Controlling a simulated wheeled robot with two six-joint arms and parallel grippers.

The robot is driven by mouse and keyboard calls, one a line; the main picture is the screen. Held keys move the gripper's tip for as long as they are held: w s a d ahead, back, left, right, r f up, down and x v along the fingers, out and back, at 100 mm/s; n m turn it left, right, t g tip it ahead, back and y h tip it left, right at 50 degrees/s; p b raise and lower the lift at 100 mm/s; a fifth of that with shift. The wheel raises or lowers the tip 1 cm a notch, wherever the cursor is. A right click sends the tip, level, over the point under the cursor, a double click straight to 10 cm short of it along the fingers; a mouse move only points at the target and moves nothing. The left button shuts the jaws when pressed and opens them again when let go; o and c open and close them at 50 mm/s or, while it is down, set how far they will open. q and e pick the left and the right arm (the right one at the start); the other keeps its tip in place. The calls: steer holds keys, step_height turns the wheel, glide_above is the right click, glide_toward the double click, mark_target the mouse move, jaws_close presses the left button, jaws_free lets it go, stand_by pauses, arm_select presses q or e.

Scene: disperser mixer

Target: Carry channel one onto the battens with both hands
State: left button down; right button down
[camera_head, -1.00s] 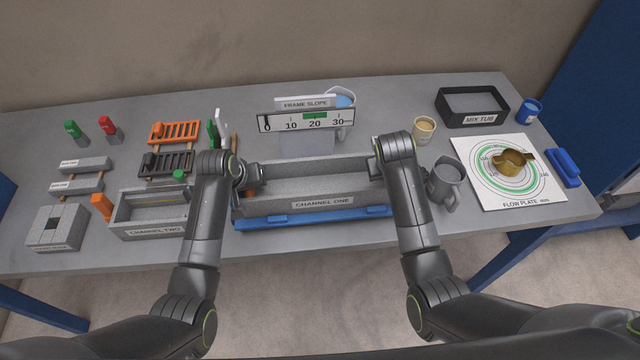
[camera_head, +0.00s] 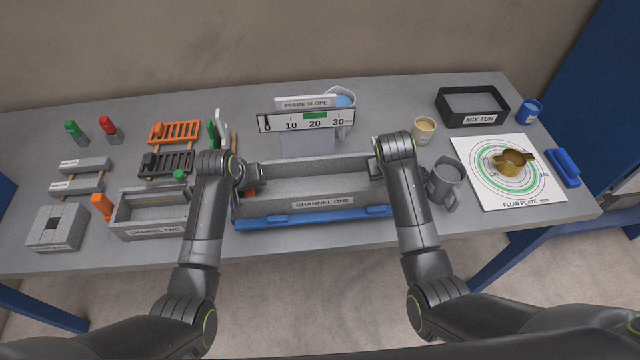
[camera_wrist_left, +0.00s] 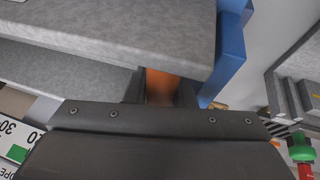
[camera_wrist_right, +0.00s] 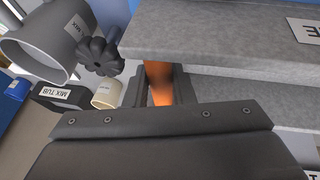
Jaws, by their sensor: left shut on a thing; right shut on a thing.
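Channel one (camera_head: 318,190) is a long grey trough with a "CHANNEL ONE" label on its front wall, at the middle front of the table. My left gripper (camera_wrist_left: 160,90) is shut on an orange grip at its left end. My right gripper (camera_wrist_right: 158,85) is shut on an orange grip at its right end. A blue frame (camera_head: 310,216) shows along the channel's front lower edge. Whether the channel touches it, I cannot tell.
The frame slope gauge (camera_head: 305,122) stands behind the channel. Channel two (camera_head: 150,229) lies close to the left of my left arm. A grey jug (camera_head: 444,186) and a beige cup (camera_head: 424,129) stand close to the right arm. The flow plate (camera_head: 540,190) lies further right.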

arm_select(q)
steer(key=shift+a, duration=0.2)
arm_select(e)
steer(key=shift+d, duration=0.2)
arm_select(q)
steer(key=shift+w+r, duration=0.15)
steer(key=shift+w, duration=0.05)
arm_select(e)
steer(key=shift+w+r, duration=0.25)
arm_select(q)
steer(key=shift+r, duration=0.1)
arm_select(e)
steer(key=shift+r, duration=0.1)
